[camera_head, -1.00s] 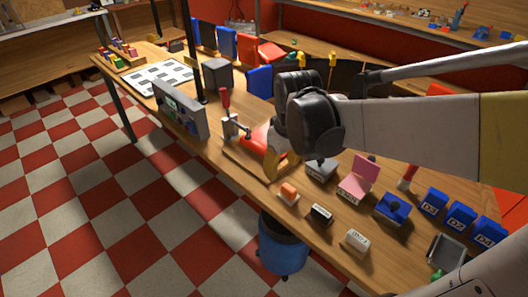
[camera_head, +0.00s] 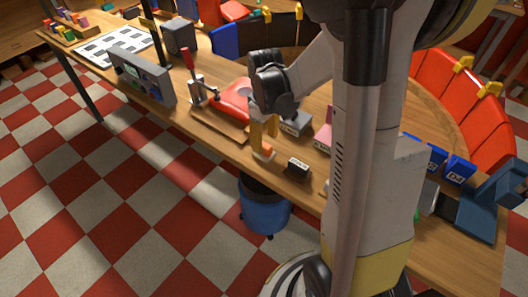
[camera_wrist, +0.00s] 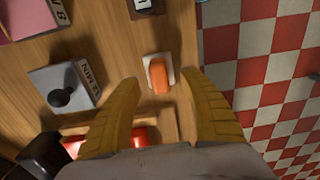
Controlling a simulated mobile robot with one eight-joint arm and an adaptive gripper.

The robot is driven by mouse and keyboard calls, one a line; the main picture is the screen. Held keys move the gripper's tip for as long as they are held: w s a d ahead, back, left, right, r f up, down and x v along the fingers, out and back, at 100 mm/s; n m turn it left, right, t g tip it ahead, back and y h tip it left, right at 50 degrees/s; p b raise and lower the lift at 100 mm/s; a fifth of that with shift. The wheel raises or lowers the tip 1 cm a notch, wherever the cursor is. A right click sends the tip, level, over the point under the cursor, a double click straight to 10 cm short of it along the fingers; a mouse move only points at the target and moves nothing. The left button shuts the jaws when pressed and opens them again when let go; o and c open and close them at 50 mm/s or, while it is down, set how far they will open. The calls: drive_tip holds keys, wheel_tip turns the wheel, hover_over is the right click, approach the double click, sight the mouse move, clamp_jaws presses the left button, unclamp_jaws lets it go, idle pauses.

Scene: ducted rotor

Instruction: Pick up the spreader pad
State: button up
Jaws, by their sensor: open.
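The likely spreader pad is a small orange block (camera_head: 267,149) on a pale square plate near the table's front edge. In the wrist view the orange block (camera_wrist: 159,76) lies between the two yellow fingertips, with clear space on both sides. My gripper (camera_head: 264,140) points down just over it, and its yellow fingers partly cover it in the head view. In the wrist view my gripper (camera_wrist: 162,79) is open and empty. I cannot tell the exact height of the fingertips above the pad.
A dark labelled block (camera_head: 298,168) stands right of the pad. A grey knobbed block (camera_wrist: 64,88) and a pink box (camera_wrist: 30,18) lie left in the wrist view. A red-handled clamp (camera_head: 195,85) stands left in the head view. A blue bin (camera_head: 264,208) sits below the table edge.

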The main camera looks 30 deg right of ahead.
sight(264, 144)
drive_tip(key=f+b, duration=0.1)
drive_tip(key=f, duration=0.3)
drive_tip(key=shift+w+b, duration=0.2)
drive_tip(key=shift+b, duration=0.15)
drive_tip(key=shift+r, duration=0.1)
clamp_jaws()
drive_tip(key=shift+r, duration=0.15)
wheel_tip(264, 144, up, 5)
drive_tip(key=p, duration=0.3)
drive_tip(key=shift+d+f, duration=0.1)
drive_tip(key=shift+f, duration=0.1)
drive_tip(key=w+d+r+p, duration=0.2)
drive_tip(key=d+r, duration=0.4)
drive_tip(key=d, duration=0.5)
drive_tip(key=shift+w+p, duration=0.2)
drive_tip(key=shift+p, duration=0.4)
drive_tip(key=c, duration=1)
unclamp_jaws()
drive_tip(key=shift+d, duration=0.1)
drive_tip(key=shift+c, duration=0.2)
